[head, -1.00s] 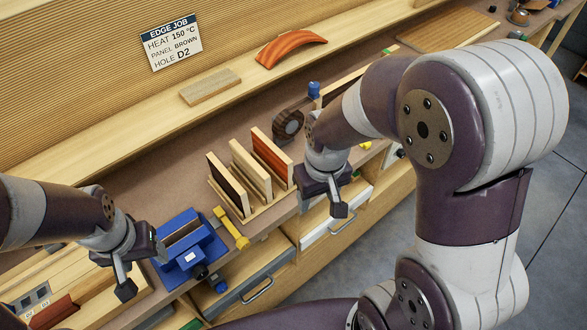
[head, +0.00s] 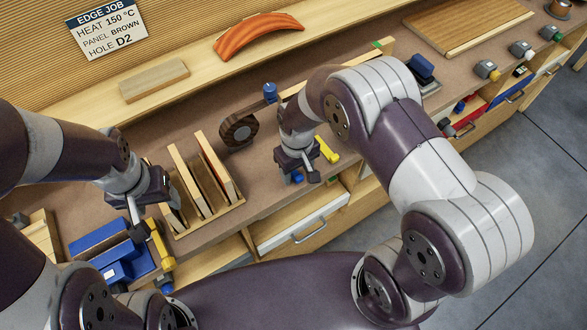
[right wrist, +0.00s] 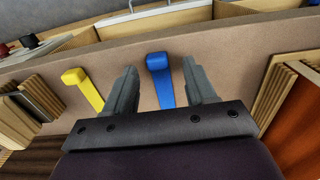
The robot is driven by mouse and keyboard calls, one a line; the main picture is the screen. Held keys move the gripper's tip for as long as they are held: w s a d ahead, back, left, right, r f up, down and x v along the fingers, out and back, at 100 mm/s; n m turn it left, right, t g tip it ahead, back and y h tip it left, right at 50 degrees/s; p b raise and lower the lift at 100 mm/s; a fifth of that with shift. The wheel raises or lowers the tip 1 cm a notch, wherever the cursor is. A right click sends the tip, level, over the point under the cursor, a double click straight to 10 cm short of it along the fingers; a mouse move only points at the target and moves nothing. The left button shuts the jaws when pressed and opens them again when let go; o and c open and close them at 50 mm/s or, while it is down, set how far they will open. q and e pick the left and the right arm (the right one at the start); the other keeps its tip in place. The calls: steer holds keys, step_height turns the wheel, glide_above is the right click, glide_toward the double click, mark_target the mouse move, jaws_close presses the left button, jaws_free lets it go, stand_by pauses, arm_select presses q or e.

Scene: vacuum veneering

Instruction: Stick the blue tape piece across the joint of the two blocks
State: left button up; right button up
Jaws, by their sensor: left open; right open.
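My right gripper (head: 305,174) is open above the bench, right of the panel rack. In the right wrist view its fingers (right wrist: 160,80) stand on either side of a blue bar-like piece (right wrist: 161,80) with a thicker end; contact is not visible. A bit of blue (head: 297,178) shows under this gripper in the head view. I cannot tell whether it is the tape piece. My left gripper (head: 140,212) is open over the left bench, between the blue vise (head: 97,240) and the rack, its fingers partly hidden. I cannot identify the two blocks or their joint.
A yellow piece (head: 328,150) lies right of my right gripper. The rack (head: 213,219) holds upright panels. A dark roll (head: 238,131) stands behind it. A yellow bar (head: 160,245) is beside the vise. A white drawer front (head: 300,222) is below.

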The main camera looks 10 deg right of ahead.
steer(key=shift+d+f, duration=0.25)
steer(key=shift+f, duration=0.3)
steer(key=shift+a+r, duration=0.1)
steer(key=shift+a, duration=0.05)
steer(key=c, duration=0.3)
jaws_close()
